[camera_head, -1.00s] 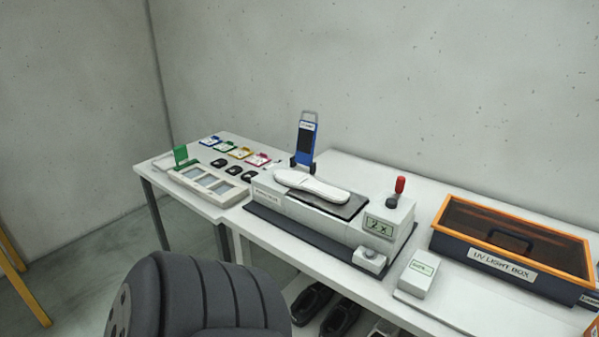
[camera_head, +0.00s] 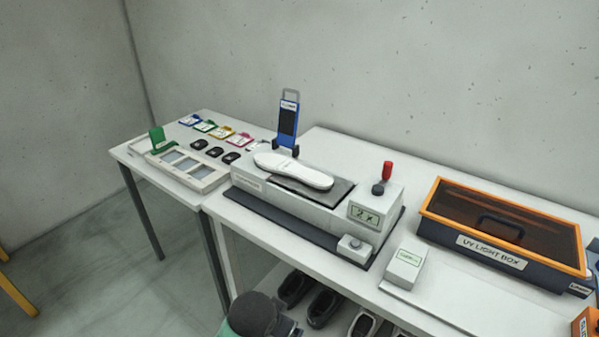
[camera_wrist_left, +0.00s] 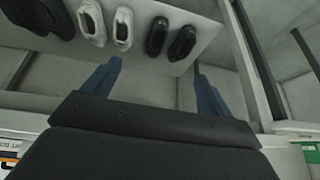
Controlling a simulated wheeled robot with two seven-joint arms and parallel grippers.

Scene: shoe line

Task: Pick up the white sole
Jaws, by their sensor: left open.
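The white sole (camera_head: 293,171) lies on the dark pad on top of the white press machine (camera_head: 300,200) in the head view. Its left end reaches past the pad's edge. My left gripper (camera_wrist_left: 157,80) shows in the left wrist view with two blue fingers spread apart and nothing between them. It faces the lower shelf with shoes, away from the sole. In the head view only a dark rounded part of my arm (camera_head: 252,314) shows at the bottom, below the table's front edge. My right gripper is in neither view.
A blue clamp-like holder (camera_head: 288,120) stands behind the sole. A red-knobbed lever (camera_head: 387,172) rises at the machine's right. The UV light box (camera_head: 500,230) is at the right. Several shoes (camera_wrist_left: 125,28) sit on the shelf below. A frame tray (camera_head: 185,166) stands on the left table.

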